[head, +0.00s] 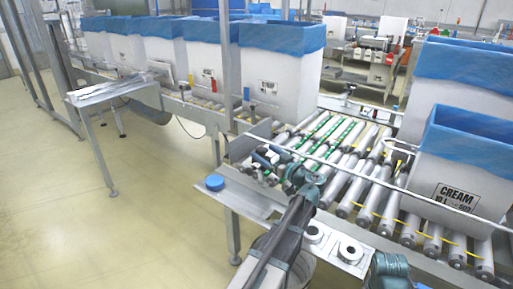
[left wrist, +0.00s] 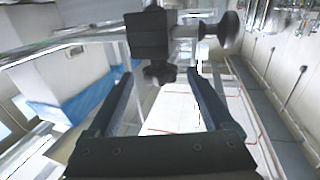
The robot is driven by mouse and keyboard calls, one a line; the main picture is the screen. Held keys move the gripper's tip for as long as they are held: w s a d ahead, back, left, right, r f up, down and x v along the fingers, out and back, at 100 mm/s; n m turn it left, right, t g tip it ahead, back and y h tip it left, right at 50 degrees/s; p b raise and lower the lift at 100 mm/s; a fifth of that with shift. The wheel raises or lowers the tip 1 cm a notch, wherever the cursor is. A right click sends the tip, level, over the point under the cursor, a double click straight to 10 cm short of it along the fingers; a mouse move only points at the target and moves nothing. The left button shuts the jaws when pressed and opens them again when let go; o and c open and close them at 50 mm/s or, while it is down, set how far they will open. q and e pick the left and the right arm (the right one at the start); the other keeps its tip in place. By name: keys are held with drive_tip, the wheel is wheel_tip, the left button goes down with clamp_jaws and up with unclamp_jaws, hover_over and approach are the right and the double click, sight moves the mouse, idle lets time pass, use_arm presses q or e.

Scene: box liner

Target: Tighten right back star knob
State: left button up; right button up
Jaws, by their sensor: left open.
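A black star knob (left wrist: 159,73) shows in the left wrist view under a black clamp block (left wrist: 149,36) on a metal rail. A second black knob (left wrist: 229,30) sticks out to the right of the block. My left gripper (left wrist: 158,86) is open, with one finger on each side of the lower knob in the picture; I cannot tell whether they touch it. In the head view my left gripper (head: 272,163) is at the guide rail by the near left side of the roller conveyor, and it hides the knobs there.
The roller conveyor (head: 352,180) carries white boxes with blue liners, one marked CREAM (head: 458,185) at the right. More lined boxes (head: 277,85) stand behind. A metal plate (head: 240,197) with a blue cap (head: 214,183) juts out at the left. The floor at left is clear.

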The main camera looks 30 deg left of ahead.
sight(257, 147)
use_arm(q)
drive_tip(key=x, duration=0.5)
drive_tip(key=shift+w+a, duration=0.15)
drive_tip(key=shift+a, duration=0.2)
clamp_jaws()
